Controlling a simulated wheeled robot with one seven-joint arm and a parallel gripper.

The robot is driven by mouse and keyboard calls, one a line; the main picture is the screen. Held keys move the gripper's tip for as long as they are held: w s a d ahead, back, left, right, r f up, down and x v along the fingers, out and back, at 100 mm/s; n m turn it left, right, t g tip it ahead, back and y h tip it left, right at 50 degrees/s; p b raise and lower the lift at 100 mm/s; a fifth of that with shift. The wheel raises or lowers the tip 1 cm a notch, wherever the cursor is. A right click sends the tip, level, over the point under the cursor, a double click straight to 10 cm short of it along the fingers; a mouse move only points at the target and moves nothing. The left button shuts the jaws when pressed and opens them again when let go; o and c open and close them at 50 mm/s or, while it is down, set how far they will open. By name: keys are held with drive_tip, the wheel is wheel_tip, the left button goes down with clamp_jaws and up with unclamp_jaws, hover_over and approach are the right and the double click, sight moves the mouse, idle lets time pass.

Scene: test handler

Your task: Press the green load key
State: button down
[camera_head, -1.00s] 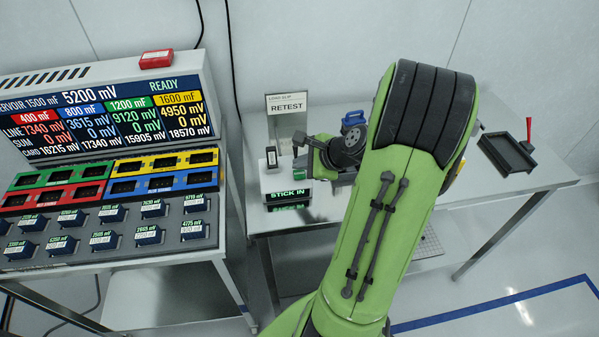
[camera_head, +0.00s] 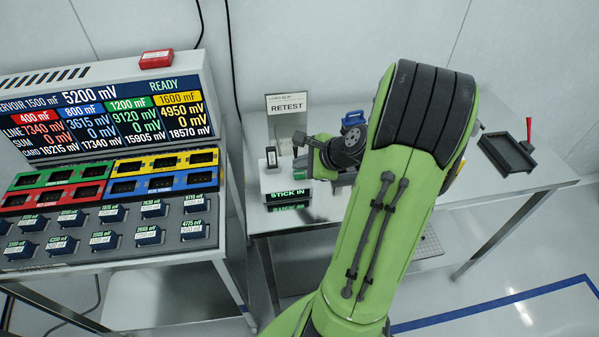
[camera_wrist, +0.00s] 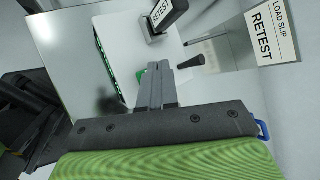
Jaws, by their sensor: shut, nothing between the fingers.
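The green load key (camera_wrist: 140,76) shows as a small green patch beside my fingertips in the wrist view, on the light top of the STICK IN station (camera_wrist: 118,30). My gripper (camera_wrist: 159,66) is shut and empty, its two fingers together over the station top. The fingers hide part of the key, and I cannot tell whether they touch it. In the head view my gripper (camera_head: 299,142) is over the right side of the station, which bears a green STICK IN display (camera_head: 288,195).
A small upright dark-framed block (camera_head: 271,157) stands on the station. The RETEST load slip sign (camera_head: 287,104) stands behind it. A card rack with a readout (camera_head: 100,100) is at left. A dark tray (camera_head: 507,152) lies at the right of the table.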

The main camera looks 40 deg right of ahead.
sight(302, 175)
drive_tip(key=shift+f, duration=0.15)
drive_tip(key=shift+f, duration=0.3)
drive_tip(key=shift+f+b, duration=0.4)
idle(0.5)
drive_tip(key=shift+r, duration=0.15)
drive_tip(key=shift+r+p, duration=0.7)
drive_tip(key=shift+p, duration=0.2)
wheel_tip(302, 175, up, 5)
drive_tip(key=p, duration=0.5)
drive_tip(key=shift+r, duration=0.15)
